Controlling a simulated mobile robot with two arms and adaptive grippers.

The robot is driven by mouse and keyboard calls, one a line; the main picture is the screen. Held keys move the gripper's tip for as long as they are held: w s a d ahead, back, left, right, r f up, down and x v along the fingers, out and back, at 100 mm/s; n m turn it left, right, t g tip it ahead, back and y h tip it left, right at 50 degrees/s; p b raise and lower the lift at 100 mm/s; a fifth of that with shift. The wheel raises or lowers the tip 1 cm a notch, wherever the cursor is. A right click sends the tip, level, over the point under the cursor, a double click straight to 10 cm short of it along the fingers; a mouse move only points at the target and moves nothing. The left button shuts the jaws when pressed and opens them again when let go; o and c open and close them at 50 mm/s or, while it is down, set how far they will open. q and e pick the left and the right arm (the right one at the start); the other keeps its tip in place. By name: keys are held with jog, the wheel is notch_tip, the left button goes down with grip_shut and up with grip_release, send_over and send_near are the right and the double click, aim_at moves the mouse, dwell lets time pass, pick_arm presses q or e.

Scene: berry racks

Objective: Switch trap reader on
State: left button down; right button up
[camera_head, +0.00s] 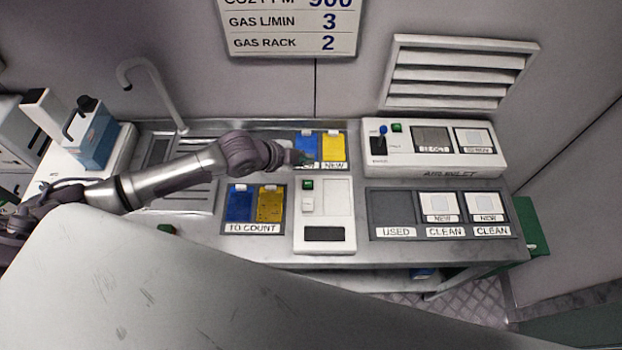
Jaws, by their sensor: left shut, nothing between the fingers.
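The trap reader, a white box (342,244), stands mid-bench beside the TO COUNT tray. It has a small green button or lamp (308,184), a pale switch-like part (308,204) below that, and a dark, blank display (324,233) at its front. My left gripper (299,157) reaches in from the left, shut and empty, just behind the reader's back left corner and in front of the blue card in the NEW tray. Its fingertips are small and partly hard to make out; I see no contact with the reader. My right gripper is out of view.
The TO COUNT tray (252,228) holds blue and yellow cards. The NEW tray holds a blue card (307,146) and a yellow card (333,147). A white box with a blue-topped lever (383,130) stands back right. The USED and CLEAN tray (411,233) is front right. A tap (155,85) rises behind.

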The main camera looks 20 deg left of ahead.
pick_arm(q)
notch_tip(320, 180, down, 3)
jog(key=b, duration=0.3)
jog(key=shift+w+d, duration=0.1)
jog(key=b, duration=0.4)
send_over(306, 185)
notch_tip(306, 185, down, 5)
jog(key=shift+w+r, duration=0.1)
jog(key=shift+r, duration=0.1)
jog(key=shift+f+b, duration=0.3)
jog(key=shift+f, duration=0.35)
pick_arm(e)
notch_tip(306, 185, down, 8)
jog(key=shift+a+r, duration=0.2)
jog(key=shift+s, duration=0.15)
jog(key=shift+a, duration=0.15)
pick_arm(q)
jog(key=shift+f, duration=0.15)
